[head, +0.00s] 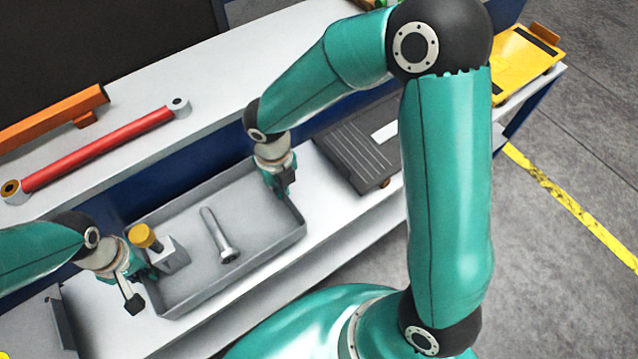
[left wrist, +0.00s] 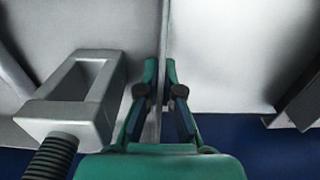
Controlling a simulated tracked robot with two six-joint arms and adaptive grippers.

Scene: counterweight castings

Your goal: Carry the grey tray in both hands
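The grey tray (head: 195,295) is a shallow rectangular pan with low walls, over the white bench. I cannot tell whether it touches the bench. A bolt (head: 219,235) and a grey block (head: 173,252) with a yellow knob (head: 142,236) are in it. My left gripper (head: 146,272) is at the tray's left wall. In the left wrist view its fingers (left wrist: 162,72) are closed on either side of the thin wall (left wrist: 163,45). My right gripper (head: 284,188) is at the tray's right wall; its fingers overlap in view, hiding its grip.
A dark ribbed case (head: 350,158) lies right of the tray. A red cylinder (head: 95,150) and an orange bar (head: 60,117) lie on the raised shelf behind. A yellow platform (head: 520,65) is at the far right. A dark bracket (head: 62,320) stands left of the tray.

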